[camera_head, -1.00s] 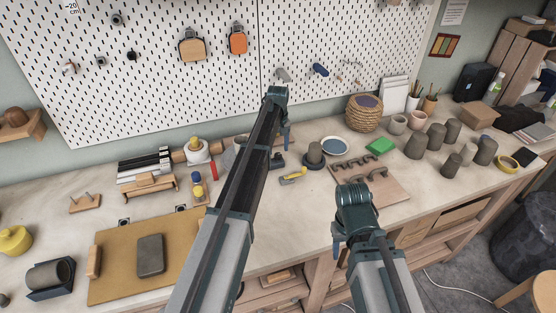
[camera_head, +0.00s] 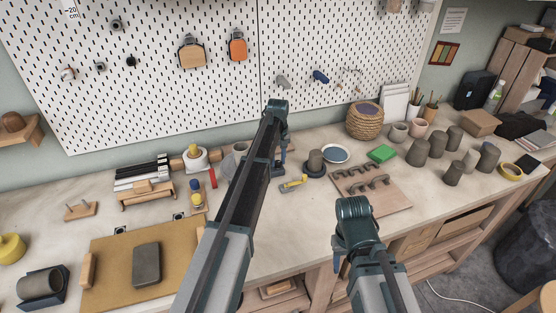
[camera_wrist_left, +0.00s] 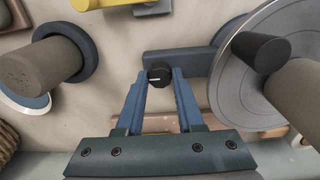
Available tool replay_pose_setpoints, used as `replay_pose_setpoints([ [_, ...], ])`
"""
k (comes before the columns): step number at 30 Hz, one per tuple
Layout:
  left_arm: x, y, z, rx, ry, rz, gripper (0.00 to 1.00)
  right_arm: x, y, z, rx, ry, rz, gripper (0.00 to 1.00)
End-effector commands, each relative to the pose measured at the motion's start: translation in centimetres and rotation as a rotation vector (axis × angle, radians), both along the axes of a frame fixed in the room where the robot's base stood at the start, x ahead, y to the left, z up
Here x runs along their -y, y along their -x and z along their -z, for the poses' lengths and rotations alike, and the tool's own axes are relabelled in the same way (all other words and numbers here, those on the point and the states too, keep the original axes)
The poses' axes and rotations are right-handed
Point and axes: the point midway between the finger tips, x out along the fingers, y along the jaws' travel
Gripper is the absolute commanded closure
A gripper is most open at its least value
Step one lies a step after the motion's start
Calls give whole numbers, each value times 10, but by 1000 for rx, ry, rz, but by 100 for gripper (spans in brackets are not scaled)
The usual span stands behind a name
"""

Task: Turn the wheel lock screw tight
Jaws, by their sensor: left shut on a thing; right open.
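The wheel lock screw (camera_wrist_left: 160,75) is a small black knob with a pale line on its face, at the end of a blue-grey bracket (camera_wrist_left: 184,63). My left gripper (camera_wrist_left: 160,88) is shut on the screw, one finger at each side of it. The grey wheel disc (camera_wrist_left: 226,88) is to the right in the left wrist view, with dark and brown cylinders in front of it. In the head view my left arm hides most of the wheel, and the screw cannot be made out. My right gripper (camera_head: 339,266) is open and empty over the bench's front edge.
A clay cylinder on a dark round base (camera_head: 315,168) stands right of my left gripper, near a yellow-handled tool (camera_head: 293,184). A notched wooden rack (camera_head: 390,203) lies farther right. The pegboard (camera_head: 330,40) rises behind the bench.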

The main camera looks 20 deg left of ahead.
Motion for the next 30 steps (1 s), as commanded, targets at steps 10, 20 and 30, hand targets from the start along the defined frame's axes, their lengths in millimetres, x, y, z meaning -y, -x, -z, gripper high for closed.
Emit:
replay_pose_setpoints([
  [10,0,0,0,0,0,59,100,0,0,0,0,0,0,50],
  [20,0,0,0,0,0,315,100,0,0,0,0,0,0,50],
  [30,0,0,0,0,0,638,100,0,0,0,0,0,0,50],
])
